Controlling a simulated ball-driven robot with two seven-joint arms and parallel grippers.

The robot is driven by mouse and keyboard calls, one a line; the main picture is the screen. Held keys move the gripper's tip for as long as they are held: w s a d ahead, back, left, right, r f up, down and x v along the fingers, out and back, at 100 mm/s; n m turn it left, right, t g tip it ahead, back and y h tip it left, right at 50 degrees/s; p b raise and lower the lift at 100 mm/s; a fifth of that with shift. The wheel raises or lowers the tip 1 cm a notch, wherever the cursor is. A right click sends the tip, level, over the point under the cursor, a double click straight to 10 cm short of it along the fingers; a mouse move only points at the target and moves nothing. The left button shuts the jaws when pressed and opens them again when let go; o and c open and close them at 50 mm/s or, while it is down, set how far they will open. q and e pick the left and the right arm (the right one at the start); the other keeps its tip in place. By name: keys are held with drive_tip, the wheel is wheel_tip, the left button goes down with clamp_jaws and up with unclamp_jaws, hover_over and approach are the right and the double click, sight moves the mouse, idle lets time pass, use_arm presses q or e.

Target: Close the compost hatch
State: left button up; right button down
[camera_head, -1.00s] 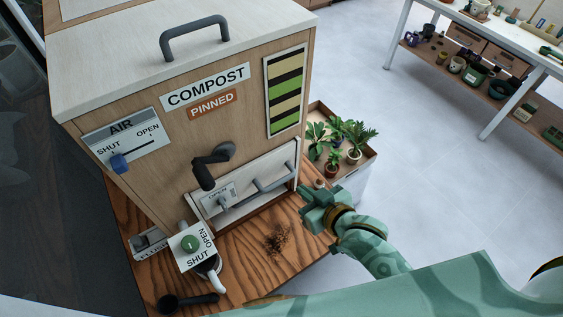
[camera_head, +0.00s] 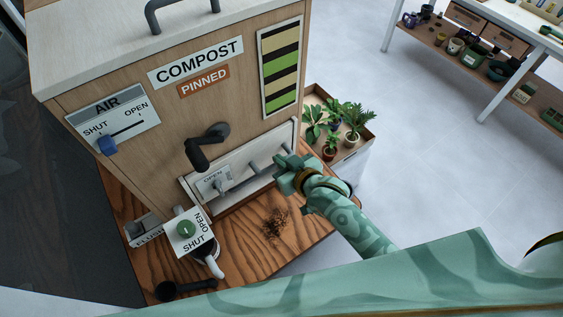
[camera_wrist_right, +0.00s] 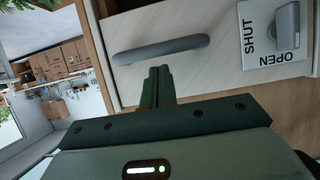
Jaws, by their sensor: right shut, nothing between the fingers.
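The compost hatch (camera_head: 240,187) is a pale panel low on the front of the wooden compost bin (camera_head: 150,120). It carries a grey bar handle (camera_head: 268,163) and a latch knob (camera_head: 221,186) on a label. In the right wrist view the handle (camera_wrist_right: 160,49) lies across the hatch face, and the latch knob (camera_wrist_right: 287,22) sits beside SHUT, its long side toward OPEN. I cannot tell whether the hatch sits flush in its frame. My right gripper (camera_head: 280,172) is shut and empty, its fingertips (camera_wrist_right: 159,70) close to the handle; contact is unclear. My left gripper is out of view.
A black crank (camera_head: 206,147) sticks out above the hatch. Potted palms (camera_head: 340,125) stand in a tray at the right.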

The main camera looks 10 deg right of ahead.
drive_tip(key=shift+f, duration=0.25)
wheel_tip(320, 180, down, 15)
drive_tip(key=b, duration=0.9)
drive_tip(key=shift+r, duration=0.15)
drive_tip(key=shift+s, duration=0.1)
